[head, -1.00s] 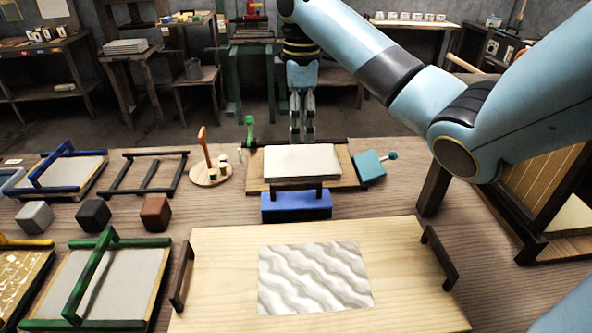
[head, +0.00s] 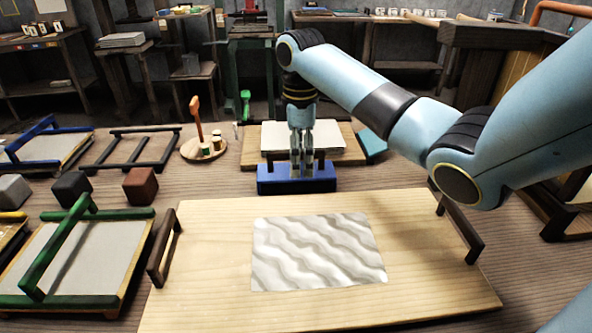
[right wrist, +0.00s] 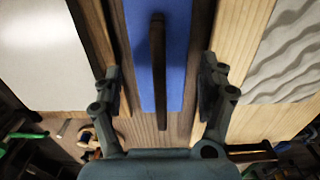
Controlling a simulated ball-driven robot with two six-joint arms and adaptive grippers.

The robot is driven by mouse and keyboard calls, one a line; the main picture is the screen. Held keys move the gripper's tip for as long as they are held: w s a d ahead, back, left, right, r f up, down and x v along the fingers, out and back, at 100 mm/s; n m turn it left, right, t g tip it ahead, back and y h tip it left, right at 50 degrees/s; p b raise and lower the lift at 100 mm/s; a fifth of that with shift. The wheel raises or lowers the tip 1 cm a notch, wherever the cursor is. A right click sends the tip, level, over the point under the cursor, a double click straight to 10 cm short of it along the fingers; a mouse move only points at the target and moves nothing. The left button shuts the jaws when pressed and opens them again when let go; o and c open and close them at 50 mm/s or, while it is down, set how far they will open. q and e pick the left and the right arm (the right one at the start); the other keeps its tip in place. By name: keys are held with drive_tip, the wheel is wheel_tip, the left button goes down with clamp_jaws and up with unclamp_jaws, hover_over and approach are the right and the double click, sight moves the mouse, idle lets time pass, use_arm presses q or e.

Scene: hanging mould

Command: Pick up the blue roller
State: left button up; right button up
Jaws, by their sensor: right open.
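The blue roller (head: 297,182) looks like a long blue block with a dark bar handle on top. It lies between the stack of white sheets and the pale wooden board. It also shows in the right wrist view (right wrist: 178,50), with its dark handle (right wrist: 157,70) running up the picture. My right gripper (head: 302,170) points down over the roller. In the right wrist view its open fingers (right wrist: 161,82) stand apart on either side of the handle, with gaps to it. How far the fingertips are above the roller is hard to tell. My left gripper is not in view.
The pale board (head: 210,300) with a grey wavy print (head: 318,252) lies in front. The white sheets (head: 340,142) lie behind the roller, a teal block (head: 373,145) to their right. Frames and small blocks fill the left side. A round wooden stand (head: 204,148) is behind left.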

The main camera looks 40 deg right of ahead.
wheel_tip(320, 180, down, 4)
drive_tip(key=shift+f, duration=0.1)
drive_tip(key=c, duration=0.9)
drive_tip(key=shift+o, duration=0.2)
